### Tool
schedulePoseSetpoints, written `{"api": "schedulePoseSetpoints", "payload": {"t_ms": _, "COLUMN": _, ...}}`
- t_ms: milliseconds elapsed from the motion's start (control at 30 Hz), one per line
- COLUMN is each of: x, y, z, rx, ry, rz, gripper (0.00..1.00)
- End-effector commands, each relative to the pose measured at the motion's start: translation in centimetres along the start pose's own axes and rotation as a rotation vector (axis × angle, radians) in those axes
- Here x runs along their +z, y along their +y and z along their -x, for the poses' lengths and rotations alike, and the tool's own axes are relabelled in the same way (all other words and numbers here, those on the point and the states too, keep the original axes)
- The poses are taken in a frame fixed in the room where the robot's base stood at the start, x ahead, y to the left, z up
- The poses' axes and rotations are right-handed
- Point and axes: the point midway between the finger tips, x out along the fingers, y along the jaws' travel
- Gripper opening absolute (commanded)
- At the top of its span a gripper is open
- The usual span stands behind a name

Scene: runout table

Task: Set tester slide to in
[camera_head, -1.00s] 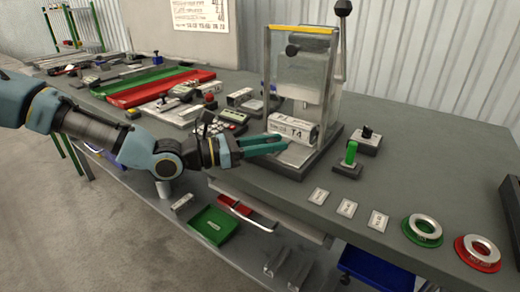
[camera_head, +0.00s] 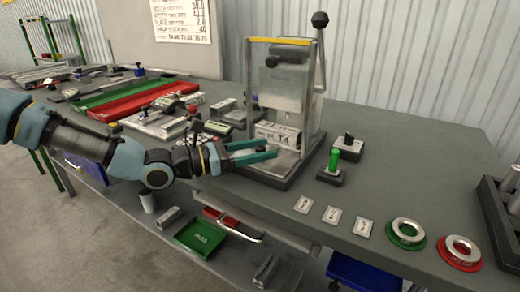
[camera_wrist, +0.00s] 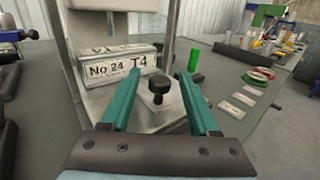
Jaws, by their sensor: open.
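The tester (camera_head: 287,85) is an upright frame with a clear panel, a yellow top edge and a tall lever on its right. A pale block marked No 24 T4 (camera_wrist: 118,69) sits low in the frame and also shows in the head view (camera_head: 278,134). In the wrist view a black round knob (camera_wrist: 159,84) stands on a pale metal plate (camera_wrist: 150,112) in front of the block. My gripper (camera_wrist: 157,80) has its two green fingers spread, one each side of the knob, with nothing clamped. It also shows at the tester's front in the head view (camera_head: 270,151).
A green-handled switch (camera_head: 332,166) and a black-knobbed one (camera_head: 347,146) stand right of the tester. Small label plates (camera_head: 333,216), a green ring dish (camera_head: 406,234) and a red one (camera_head: 460,253) lie along the front edge. A dark rack (camera_head: 492,222) stands far right.

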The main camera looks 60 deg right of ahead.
Motion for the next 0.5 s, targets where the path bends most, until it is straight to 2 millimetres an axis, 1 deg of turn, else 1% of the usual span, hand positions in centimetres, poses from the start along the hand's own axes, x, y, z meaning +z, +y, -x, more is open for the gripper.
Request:
{"api": "schedulePoseSetpoints", "payload": {"t_ms": 67, "x": -0.1, "y": 0.1, "z": 0.5, "rx": 0.002, "ry": 0.000, "rz": 0.000, "gripper": 0.62}}
{"api": "schedulePoseSetpoints", "payload": {"t_ms": 167, "x": -0.2, "y": 0.1, "z": 1.8, "rx": 0.003, "ry": 0.001, "rz": -0.001, "gripper": 0.62}}
{"api": "schedulePoseSetpoints", "payload": {"t_ms": 400, "x": -0.2, "y": 0.1, "z": 6.5, "rx": 0.005, "ry": 0.002, "rz": -0.002, "gripper": 0.62}}
{"api": "schedulePoseSetpoints", "payload": {"t_ms": 500, "x": -0.2, "y": 0.1, "z": 8.3, "rx": 0.004, "ry": 0.001, "rz": -0.002, "gripper": 0.62}}
